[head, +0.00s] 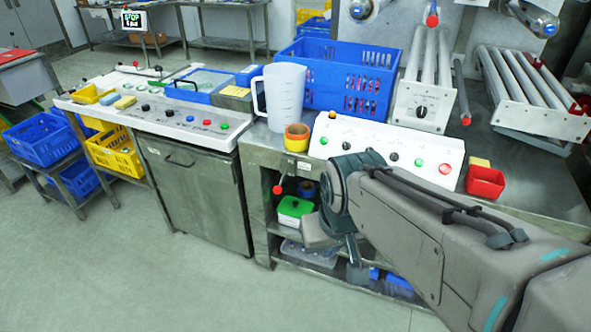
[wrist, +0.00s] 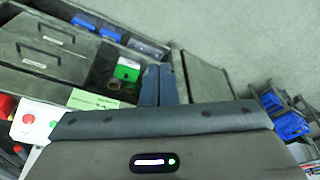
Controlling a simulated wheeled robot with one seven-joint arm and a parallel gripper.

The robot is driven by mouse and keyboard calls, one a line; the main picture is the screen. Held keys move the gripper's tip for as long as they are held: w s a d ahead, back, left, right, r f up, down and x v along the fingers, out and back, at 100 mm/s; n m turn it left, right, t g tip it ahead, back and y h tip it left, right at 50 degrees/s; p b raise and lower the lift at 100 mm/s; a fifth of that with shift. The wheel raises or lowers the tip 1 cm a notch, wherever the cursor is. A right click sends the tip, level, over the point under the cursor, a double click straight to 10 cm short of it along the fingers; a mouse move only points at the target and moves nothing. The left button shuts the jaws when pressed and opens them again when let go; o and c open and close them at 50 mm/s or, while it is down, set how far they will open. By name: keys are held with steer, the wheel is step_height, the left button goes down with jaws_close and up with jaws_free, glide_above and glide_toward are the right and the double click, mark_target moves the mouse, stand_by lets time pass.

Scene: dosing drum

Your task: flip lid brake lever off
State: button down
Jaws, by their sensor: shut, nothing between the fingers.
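My gripper (wrist: 159,70) is shut and empty; its two dark fingers lie side by side in the wrist view. In the head view my arm reaches in from the right, and its end hangs low in front of the bench. A lever with a red ball knob (head: 279,189) sticks out from the bench front, left of my arm and apart from it. Other red-knobbed levers show on the left console (head: 136,64) and beside the rollers (head: 466,120). No readable label shows which one is the lid brake lever. No lever is clear in the wrist view.
A white control panel (head: 385,146) with buttons, a jug (head: 285,98), a blue crate (head: 340,72) and a red bin (head: 485,182) stand on the bench. A green box (head: 294,208) sits on the shelf below. The floor at front left is clear.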

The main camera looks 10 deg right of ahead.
steer(key=shift+a, duration=0.1)
steer(key=w+a+f+m+y+b, duration=0.2)
steer(key=w+f+m+y+b, duration=0.15)
steer(key=w+f+b, duration=0.65)
steer(key=w+a+f+m+y+b, duration=0.25)
steer(key=w+f+y+b, duration=0.3)
steer(key=w, duration=0.85)
steer(key=w+d+f+m+t+y+b, duration=0.1)
steer(key=w+d+f+m+t+b, duration=0.3)
steer(key=w+d+f, duration=0.3)
steer(key=w+d+f+m+t+y+b, duration=0.1)
steer(key=w+d+f+m+t+b, duration=0.4)
steer(key=w, duration=0.6)
step_height(320, 180, down, 3)
steer(key=d, duration=0.2)
steer(key=shift+w+d+b, duration=0.3)
steer(key=shift+w+b, duration=0.05)
steer(key=shift+w, duration=0.05)
